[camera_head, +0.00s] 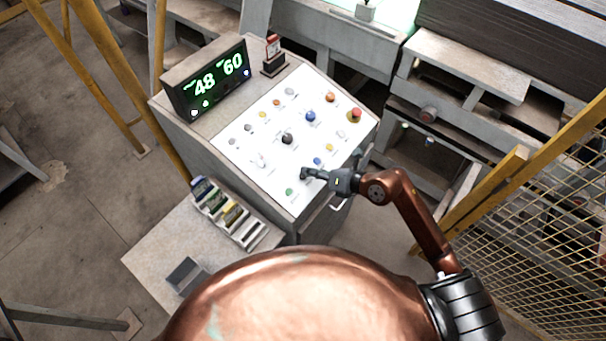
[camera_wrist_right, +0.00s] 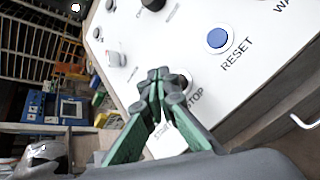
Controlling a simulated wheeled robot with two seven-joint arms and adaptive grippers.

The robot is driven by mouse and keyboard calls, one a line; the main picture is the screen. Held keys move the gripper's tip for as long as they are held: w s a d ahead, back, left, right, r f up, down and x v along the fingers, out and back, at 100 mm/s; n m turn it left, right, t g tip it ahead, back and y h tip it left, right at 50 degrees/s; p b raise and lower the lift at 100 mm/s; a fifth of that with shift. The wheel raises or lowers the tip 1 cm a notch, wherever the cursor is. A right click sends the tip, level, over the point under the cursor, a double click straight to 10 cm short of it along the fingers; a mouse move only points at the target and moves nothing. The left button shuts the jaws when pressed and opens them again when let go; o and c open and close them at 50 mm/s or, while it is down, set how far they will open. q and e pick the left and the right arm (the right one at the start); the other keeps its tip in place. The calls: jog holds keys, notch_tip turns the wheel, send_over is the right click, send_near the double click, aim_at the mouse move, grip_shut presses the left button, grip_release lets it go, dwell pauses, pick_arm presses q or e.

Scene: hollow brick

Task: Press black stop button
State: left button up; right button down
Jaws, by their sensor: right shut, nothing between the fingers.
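My right gripper (camera_head: 306,174) reaches over the white button panel (camera_head: 262,150) from the right, with its fingers shut and empty. In the right wrist view the closed fingertips (camera_wrist_right: 162,76) lie over the spot beside the partly covered "STOP" label (camera_wrist_right: 194,98). A blue button (camera_wrist_right: 218,38) marked "RESET" is to the right. My left gripper is not in view.
A green button (camera_head: 289,191) lies near the panel's front corner. A larger black knob (camera_head: 287,138) and a red emergency knob (camera_head: 355,115) stand further back. A digit display (camera_head: 207,82) rises at the back left. Yellow mesh fencing (camera_head: 535,195) is at the right.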

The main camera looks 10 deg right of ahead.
aim_at(311, 183)
jog(key=r+p, duration=0.2)
jog(key=s+r+p, duration=0.1)
jog(key=r, duration=0.1)
jog(key=shift+d+r, duration=0.1)
jog(key=shift+d, duration=0.25)
jog(key=shift+a+r, duration=0.1)
dwell(0.5)
